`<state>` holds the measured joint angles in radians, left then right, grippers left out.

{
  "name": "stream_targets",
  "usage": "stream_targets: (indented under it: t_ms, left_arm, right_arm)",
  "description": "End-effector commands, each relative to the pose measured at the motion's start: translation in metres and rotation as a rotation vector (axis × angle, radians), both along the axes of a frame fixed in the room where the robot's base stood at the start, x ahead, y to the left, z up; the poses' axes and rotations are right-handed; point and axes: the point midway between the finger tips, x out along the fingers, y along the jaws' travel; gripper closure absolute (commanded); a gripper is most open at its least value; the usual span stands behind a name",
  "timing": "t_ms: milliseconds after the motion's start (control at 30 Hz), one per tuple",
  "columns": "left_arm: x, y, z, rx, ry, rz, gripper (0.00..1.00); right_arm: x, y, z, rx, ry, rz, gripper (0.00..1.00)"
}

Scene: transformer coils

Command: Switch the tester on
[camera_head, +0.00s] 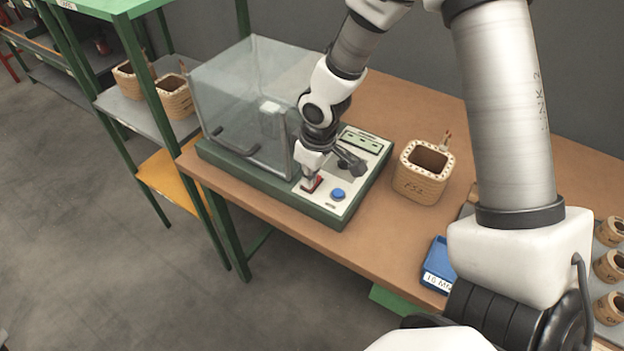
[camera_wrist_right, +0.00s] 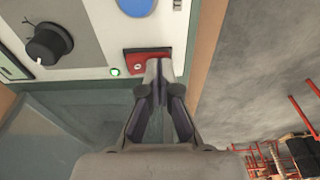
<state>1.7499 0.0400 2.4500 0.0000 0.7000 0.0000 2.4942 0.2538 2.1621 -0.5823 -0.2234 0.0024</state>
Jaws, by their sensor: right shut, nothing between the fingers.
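The tester (camera_head: 330,207) is a green-based unit on the wooden table, with a pale control panel and a clear box cover on its left part. The panel carries a red switch (camera_head: 313,184), a blue button (camera_head: 338,194) and a display (camera_head: 361,142). In the right wrist view the red switch (camera_wrist_right: 147,61) lies right at my fingertips, with a small green lamp (camera_wrist_right: 114,72) beside it and a black knob (camera_wrist_right: 49,44) further left. My right gripper (camera_head: 309,180) is shut and empty, its tips at the red switch; it also shows in the wrist view (camera_wrist_right: 158,68). Whether they touch is unclear. My left gripper is not visible.
A wooden-looking coil (camera_head: 423,173) stands on the table right of the tester. A blue tray (camera_head: 438,265) lies near the front edge. Several coils (camera_head: 608,267) stand at the far right. A green shelf (camera_head: 150,120) with coils stands left.

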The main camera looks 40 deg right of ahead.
Motion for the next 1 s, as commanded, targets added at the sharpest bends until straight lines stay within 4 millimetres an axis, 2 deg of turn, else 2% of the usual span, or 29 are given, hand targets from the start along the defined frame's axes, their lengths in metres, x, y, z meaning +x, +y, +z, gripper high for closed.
stream_targets:
  t_ms: [700,1000]
  left_arm:
    - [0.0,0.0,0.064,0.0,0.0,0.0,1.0]
    - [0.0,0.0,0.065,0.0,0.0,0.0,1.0]
  right_arm:
    - [0.0,0.0,0.069,0.0,0.0,0.0,1.0]
    - [0.0,0.0,0.07,0.0,0.0,0.0,1.0]
